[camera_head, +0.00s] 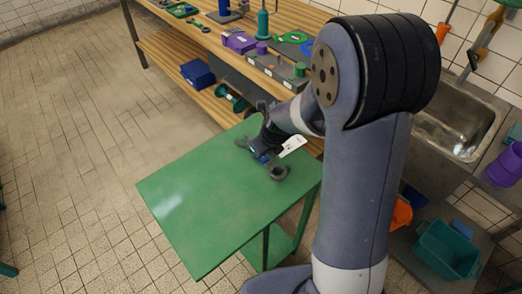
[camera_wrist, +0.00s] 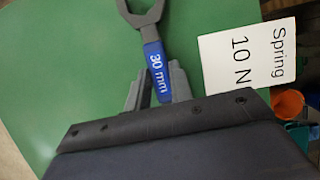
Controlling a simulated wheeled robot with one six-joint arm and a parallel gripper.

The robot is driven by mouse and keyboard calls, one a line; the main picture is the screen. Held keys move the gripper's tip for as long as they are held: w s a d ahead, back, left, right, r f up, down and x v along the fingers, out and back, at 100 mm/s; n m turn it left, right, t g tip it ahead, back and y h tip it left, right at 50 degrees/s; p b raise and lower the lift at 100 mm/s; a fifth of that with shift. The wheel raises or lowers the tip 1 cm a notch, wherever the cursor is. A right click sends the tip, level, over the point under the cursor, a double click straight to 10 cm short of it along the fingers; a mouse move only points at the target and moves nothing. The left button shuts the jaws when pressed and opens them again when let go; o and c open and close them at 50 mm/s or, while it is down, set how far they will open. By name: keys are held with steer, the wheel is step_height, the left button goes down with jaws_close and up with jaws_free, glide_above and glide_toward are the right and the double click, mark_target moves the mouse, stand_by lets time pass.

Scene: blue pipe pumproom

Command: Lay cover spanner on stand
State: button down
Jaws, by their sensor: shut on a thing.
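The cover spanner (camera_head: 278,173) is grey with an open forked jaw and a blue handle part. In the wrist view the spanner (camera_wrist: 152,45) has its jaw pointing to the top, and "30 mm" is printed on the blue part. My gripper (camera_head: 262,151) is shut on this blue part; in the wrist view my gripper (camera_wrist: 156,72) has a grey finger on each side of it. The spanner is over the far part of a green-topped table (camera_head: 200,200). I cannot tell whether it touches the top. My gripper hides its rear part.
A white card (camera_wrist: 246,58) reading "Spring 10 N" is right of the spanner; the card also shows in the head view (camera_head: 292,146). A wooden bench (camera_head: 215,40) with tools stands behind. A sink (camera_head: 455,120) is at right. The green top's near left part is clear.

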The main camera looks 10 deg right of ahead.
steer(key=c, duration=1.3)
jaws_free()
steer(key=shift+o, duration=0.2)
steer(key=p+v, duration=0.2)
steer(key=v, duration=1)
steer(key=shift+r, duration=0.1)
